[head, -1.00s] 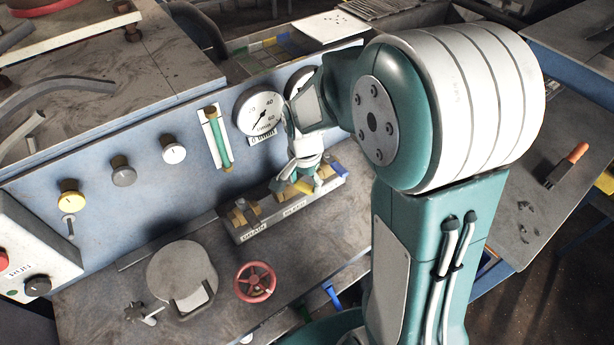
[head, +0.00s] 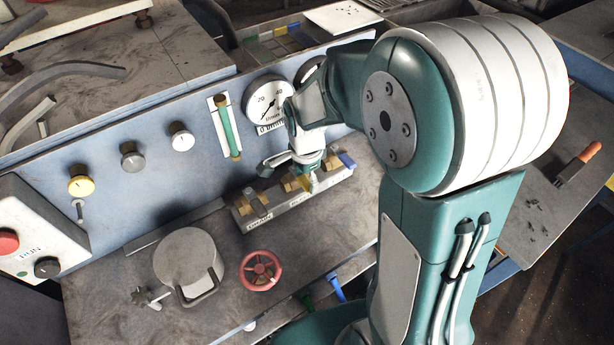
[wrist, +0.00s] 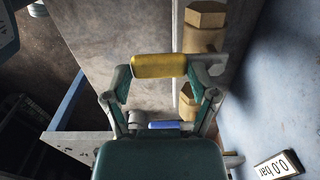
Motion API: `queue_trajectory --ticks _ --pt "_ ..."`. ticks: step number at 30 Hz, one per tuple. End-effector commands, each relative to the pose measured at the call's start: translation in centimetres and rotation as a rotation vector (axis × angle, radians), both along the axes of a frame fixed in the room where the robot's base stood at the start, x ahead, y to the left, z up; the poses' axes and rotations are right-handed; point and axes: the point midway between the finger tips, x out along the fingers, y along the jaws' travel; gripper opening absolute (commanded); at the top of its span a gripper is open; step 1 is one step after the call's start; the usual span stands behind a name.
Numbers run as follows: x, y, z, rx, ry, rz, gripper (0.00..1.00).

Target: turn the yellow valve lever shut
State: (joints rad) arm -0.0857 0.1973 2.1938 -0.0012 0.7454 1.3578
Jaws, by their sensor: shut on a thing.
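The yellow valve lever (wrist: 160,65) lies crosswise between the fingertips of my gripper (wrist: 159,75) in the wrist view, with a finger at each end. My gripper is shut on it. In the head view my gripper (head: 308,176) is low over the valve manifold (head: 262,217), in front of the panel. There the lever is mostly hidden by the gripper, and its exact angle cannot be told. Brass valve fittings (wrist: 203,28) show beside the lever in the wrist view.
A blue lever (head: 346,160) is close right of my gripper. A gauge (head: 267,103) and a green sight tube (head: 228,128) are on the panel behind. A red handwheel (head: 260,270) and a round lid (head: 188,258) stand in front.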

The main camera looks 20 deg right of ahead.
Motion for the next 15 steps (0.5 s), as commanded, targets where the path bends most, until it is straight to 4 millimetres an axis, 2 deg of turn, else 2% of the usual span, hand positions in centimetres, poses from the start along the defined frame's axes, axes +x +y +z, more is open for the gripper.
queue_trajectory --ticks 1,7,8,9,15 --pt "-0.51 0.09 -0.53 0.000 0.019 -0.002 0.13" --pt "-0.51 0.13 -0.53 0.000 0.019 -0.002 0.13" --pt "-0.51 0.14 -0.53 0.000 0.019 -0.002 0.88" --pt "-0.50 0.14 -0.51 0.000 0.019 -0.002 1.00" --pt "-0.33 0.06 -0.33 0.001 0.012 -0.001 1.00"
